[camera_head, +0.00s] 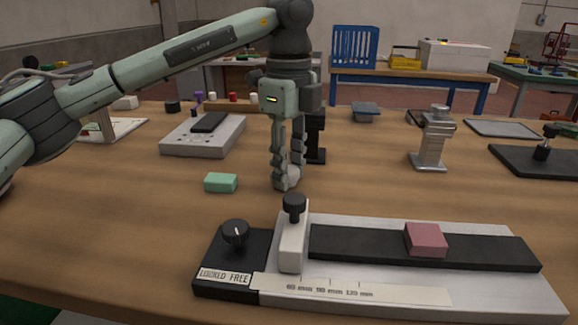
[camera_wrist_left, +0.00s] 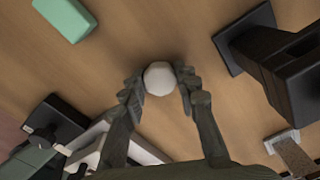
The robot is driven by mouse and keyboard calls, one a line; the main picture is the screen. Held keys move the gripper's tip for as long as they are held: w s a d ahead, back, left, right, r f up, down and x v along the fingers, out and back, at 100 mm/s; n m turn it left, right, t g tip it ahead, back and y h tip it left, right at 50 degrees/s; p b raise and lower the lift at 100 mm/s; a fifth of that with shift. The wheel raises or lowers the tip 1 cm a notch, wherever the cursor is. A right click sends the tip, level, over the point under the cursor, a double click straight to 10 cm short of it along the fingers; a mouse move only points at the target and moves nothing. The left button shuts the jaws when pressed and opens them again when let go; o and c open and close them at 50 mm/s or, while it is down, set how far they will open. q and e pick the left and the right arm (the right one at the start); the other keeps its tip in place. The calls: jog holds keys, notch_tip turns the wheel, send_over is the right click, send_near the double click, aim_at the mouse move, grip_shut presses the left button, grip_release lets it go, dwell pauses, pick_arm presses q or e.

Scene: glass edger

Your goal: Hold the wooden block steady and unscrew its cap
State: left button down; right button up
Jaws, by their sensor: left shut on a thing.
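My left gripper (camera_head: 287,180) points down over the middle of the wooden table, behind the ruler fixture. It is shut on a small white round thing (camera_wrist_left: 159,78), which sits between the fingertips in the left wrist view. In the head view, the fingers mostly hide this white thing (camera_head: 295,172). I cannot tell whether it is a cap, or whether it touches the table. I cannot make out a wooden block with a cap for certain. My right gripper is not in view.
The fixture (camera_head: 462,297) with a pink block (camera_head: 426,239) and black knobs fills the front. A green block (camera_head: 221,183) lies left of the gripper. A black stand (camera_head: 316,140) is close behind it. A metal post (camera_head: 432,140) stands right. Bare table lies between.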

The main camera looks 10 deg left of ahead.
pick_arm(q)
jog(key=c, duration=1.1)
grip_release()
jog(key=shift+c, duration=0.2)
